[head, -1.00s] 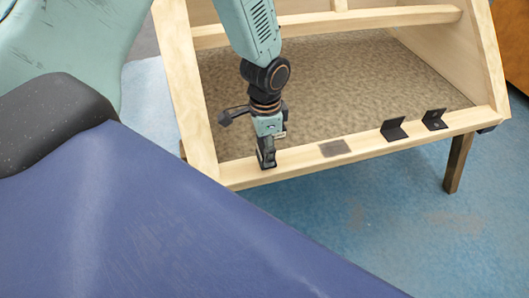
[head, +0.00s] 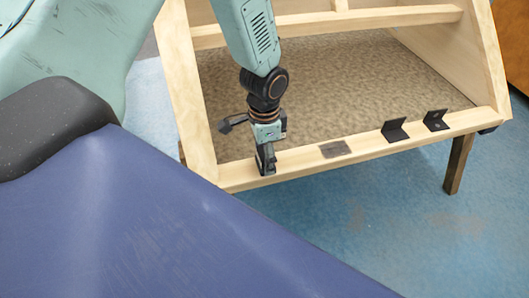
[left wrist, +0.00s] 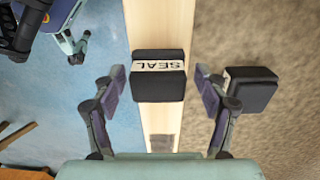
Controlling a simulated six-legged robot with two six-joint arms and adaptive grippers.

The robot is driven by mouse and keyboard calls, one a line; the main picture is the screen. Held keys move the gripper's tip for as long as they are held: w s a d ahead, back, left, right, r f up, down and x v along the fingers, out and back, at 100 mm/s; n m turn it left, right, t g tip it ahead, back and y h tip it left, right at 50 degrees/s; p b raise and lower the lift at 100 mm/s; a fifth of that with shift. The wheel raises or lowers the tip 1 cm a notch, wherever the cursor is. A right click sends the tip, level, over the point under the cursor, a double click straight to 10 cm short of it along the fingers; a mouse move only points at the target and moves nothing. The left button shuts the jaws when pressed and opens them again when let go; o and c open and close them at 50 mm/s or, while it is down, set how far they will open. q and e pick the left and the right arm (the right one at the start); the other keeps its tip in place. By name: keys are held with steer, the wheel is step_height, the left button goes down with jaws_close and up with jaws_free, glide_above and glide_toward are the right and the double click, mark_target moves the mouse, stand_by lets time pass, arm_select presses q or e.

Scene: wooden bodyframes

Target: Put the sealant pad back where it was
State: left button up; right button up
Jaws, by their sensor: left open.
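The sealant pad (left wrist: 158,88) is a black block with a white band reading "SEAL". It sits on the pale wooden beam (left wrist: 155,25) in the left wrist view. My left gripper (left wrist: 160,86) is open, with one finger on each side of the pad and a visible gap on both sides. In the head view my left gripper (head: 266,160) is low over the left part of the front beam; the pad is hard to tell from the dark fingers there. A flat dark grey patch (head: 335,149) lies on the beam to the right of the gripper. My right gripper is out of view.
Two black angle brackets (head: 394,130) (head: 435,120) stand on the beam farther right. A speckled panel (head: 330,85) lies behind the beam. A dark block (left wrist: 252,90) shows beside the right finger; I cannot tell what it is. Blue floor (head: 400,220) is clear in front.

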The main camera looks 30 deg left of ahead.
arm_select(q)
steer(key=shift+r, duration=0.1)
step_height(320, 180, up, 12)
steer(key=p, duration=0.3)
steer(key=shift+r, duration=0.15)
